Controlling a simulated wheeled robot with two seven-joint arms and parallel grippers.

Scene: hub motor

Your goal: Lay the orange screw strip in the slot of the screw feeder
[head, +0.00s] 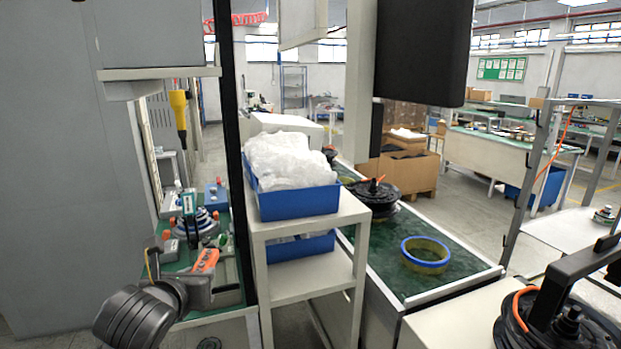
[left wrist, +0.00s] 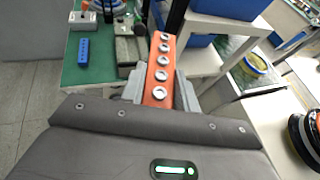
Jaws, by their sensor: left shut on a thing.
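The orange screw strip (left wrist: 160,72) carries a row of several round silver screws. It is held between the fingers of my left gripper (left wrist: 153,90), which is shut on it. In the head view the strip (head: 206,260) shows as a short orange piece at my left gripper (head: 200,278), above the green bench at the lower left. Devices stand behind it on that bench, but I cannot tell for sure which one is the screw feeder, and its slot is not clear. My right gripper is not in view.
A blue block with holes (left wrist: 83,52) lies on the green bench (left wrist: 97,66). A black upright post (head: 238,180) and a white shelf (head: 310,215) with blue bins (head: 298,203) stand just right of the gripper. A yellow-handled tool (head: 179,112) hangs above the bench.

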